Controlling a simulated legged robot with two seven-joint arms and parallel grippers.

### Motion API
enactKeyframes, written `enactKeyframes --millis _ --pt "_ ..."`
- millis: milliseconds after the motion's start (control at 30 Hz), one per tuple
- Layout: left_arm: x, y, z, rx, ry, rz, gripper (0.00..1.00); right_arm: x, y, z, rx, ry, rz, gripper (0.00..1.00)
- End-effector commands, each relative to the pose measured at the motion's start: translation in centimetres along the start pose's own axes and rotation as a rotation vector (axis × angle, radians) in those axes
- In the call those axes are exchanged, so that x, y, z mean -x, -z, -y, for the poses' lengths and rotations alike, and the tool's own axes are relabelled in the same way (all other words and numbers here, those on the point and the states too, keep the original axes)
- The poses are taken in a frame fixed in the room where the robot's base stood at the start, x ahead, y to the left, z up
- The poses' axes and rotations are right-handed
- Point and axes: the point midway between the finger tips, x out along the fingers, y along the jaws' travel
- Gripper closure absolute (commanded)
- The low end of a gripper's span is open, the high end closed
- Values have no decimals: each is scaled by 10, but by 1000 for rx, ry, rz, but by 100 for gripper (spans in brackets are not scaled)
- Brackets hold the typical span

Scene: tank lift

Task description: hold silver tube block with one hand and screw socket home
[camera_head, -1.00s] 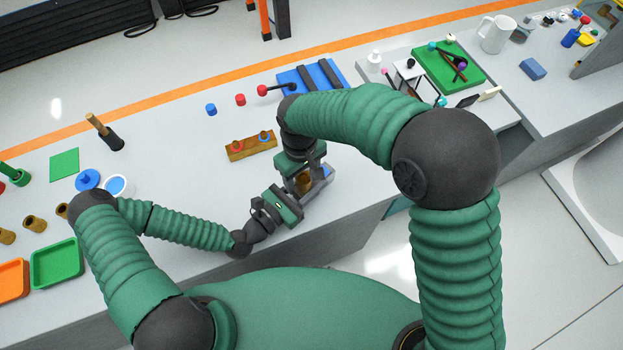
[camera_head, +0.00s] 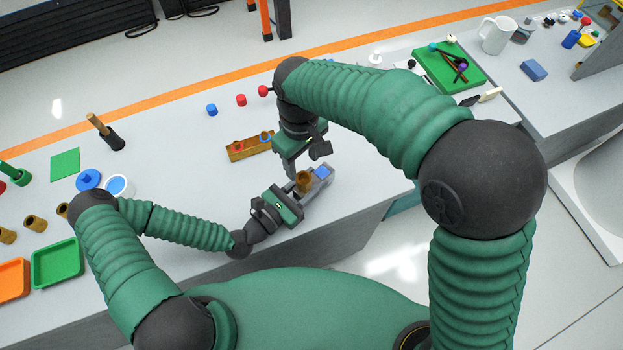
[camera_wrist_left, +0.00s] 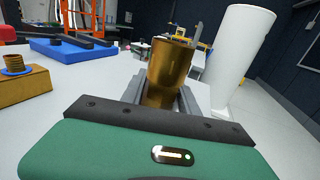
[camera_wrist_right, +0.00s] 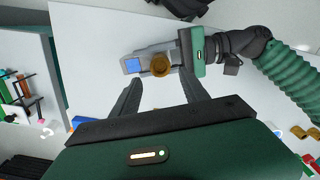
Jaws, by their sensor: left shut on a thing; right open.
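Red and blue caps (camera_head: 241,100) stand farther back. A green tray (camera_head: 57,263) and brass sockets (camera_head: 34,223) are at left. Table between is clear.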

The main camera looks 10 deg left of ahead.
Motion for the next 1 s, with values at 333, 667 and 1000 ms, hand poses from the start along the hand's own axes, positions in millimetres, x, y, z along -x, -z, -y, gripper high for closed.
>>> enactKeyframes --millis 333,667,1000 --pt "0 -1 0 0 0 2 100 -9 0 0 -1 1 2 47" --pt "0 -1 0 0 0 2 100 -63 0 0 -1 1 4 47" --pt "0 -1 0 0 0 2 100 -81 0 0 -2 0 0 47"
